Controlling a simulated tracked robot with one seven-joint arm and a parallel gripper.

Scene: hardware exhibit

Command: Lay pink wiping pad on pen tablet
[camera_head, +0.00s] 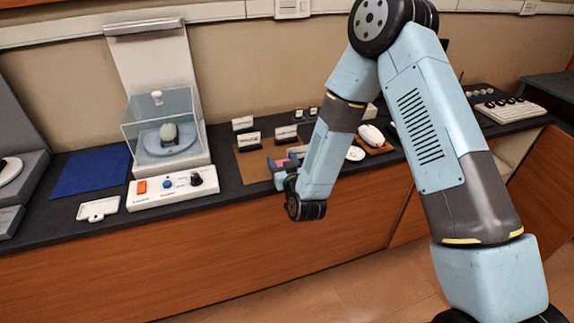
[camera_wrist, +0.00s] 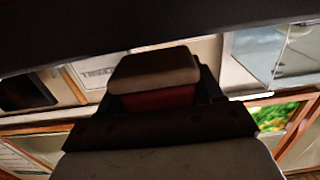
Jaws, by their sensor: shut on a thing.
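My gripper (camera_head: 279,168) hangs at the front edge of the dark counter, by the brown mat, its fingers mostly screened by my arm. It is shut on a small pink pad (camera_head: 281,162), of which only a bit shows in the head view. In the wrist view, a block with a brownish top and a dark red side (camera_wrist: 155,97) sits between the fingers; this appears to be the pad. I cannot pick out the pen tablet with certainty. A dark flat thing (camera_wrist: 28,90) at the left of the wrist view is unclear.
A brown mat (camera_head: 255,170) with small cards lies behind my gripper. A white mouse (camera_head: 371,135) lies to the right.

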